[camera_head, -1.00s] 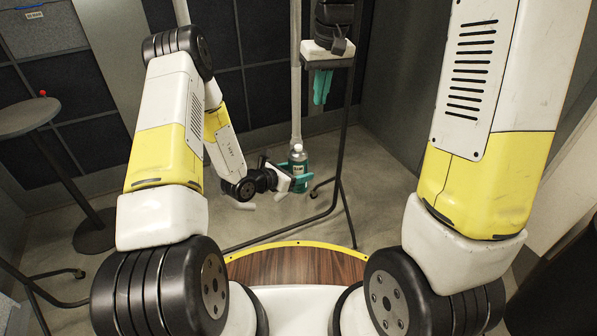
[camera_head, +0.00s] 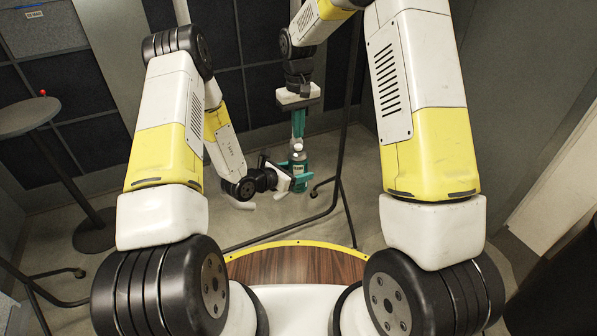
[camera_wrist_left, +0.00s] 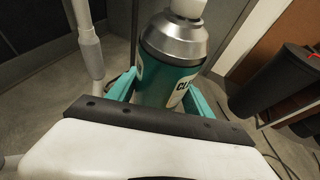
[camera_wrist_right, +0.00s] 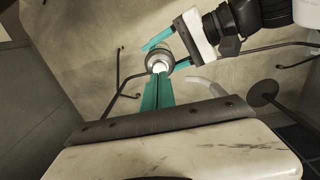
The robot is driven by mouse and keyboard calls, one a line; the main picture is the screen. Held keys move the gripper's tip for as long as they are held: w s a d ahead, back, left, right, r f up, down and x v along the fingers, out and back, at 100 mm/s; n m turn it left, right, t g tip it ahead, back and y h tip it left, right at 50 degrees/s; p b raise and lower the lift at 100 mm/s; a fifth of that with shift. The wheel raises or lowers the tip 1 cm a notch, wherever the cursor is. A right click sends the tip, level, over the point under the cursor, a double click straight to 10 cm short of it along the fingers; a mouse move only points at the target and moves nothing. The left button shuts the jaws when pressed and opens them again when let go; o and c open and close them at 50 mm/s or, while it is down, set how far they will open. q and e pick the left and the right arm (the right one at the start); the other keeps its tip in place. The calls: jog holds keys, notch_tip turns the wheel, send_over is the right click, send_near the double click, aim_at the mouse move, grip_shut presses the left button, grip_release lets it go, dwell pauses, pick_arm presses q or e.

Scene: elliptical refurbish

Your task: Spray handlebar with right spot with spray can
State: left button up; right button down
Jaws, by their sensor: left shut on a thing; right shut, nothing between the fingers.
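A teal spray can (camera_head: 298,172) with a silver shoulder and white cap stands upright in my left gripper (camera_head: 296,180), whose teal fingers are shut around its body. The left wrist view shows the can (camera_wrist_left: 172,62) between the fingers. My right gripper (camera_head: 298,132) is shut, pointing down at the can's cap. In the right wrist view its closed teal fingers (camera_wrist_right: 158,82) overlap the white cap (camera_wrist_right: 159,67); I cannot tell whether they touch. A pale grey tube, apparently a handlebar (camera_wrist_left: 88,45), stands left of the can in the left wrist view. No spot is discernible on it.
A round grey table (camera_head: 28,116) stands at the left. A thin black metal frame (camera_head: 338,165) stands close behind and right of the can. A wood-topped surface with yellow edging (camera_head: 295,263) lies in front of me. Dark panelled walls close off the back.

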aim_at(299, 145)
jog(key=shift+f, duration=0.8)
jog(key=shift+f, duration=0.2)
dwell(1.4)
jog(key=shift+f, duration=0.9)
jog(key=shift+r, duration=2.6)
jog(key=shift+r, duration=0.1)
notch_tip(299, 145, up, 12)
